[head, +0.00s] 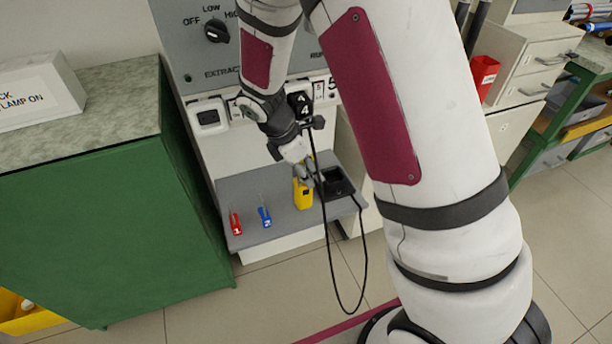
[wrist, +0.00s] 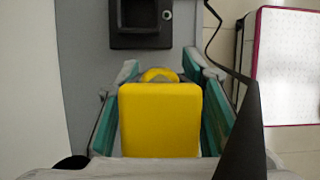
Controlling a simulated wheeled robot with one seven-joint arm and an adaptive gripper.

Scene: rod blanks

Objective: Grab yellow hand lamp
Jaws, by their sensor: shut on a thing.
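The yellow hand lamp (head: 303,195) is upright at the grey shelf, beside a black holder. In the wrist view the lamp (wrist: 160,118) shows as a yellow block with a small loop handle at its far end. My gripper (head: 305,176) reaches down over the lamp from above. In the wrist view its two teal-padded fingers (wrist: 160,105) lie along the left and right sides of the lamp, shut on it. I cannot tell whether the lamp's base touches the shelf.
The black holder (head: 336,183) sits right of the lamp. Red (head: 235,222) and blue (head: 265,215) screwdrivers stand left on the grey shelf (head: 285,228). A black cable hangs from my wrist area past the shelf. A green cabinet (head: 100,190) stands left; a grey control panel rises behind.

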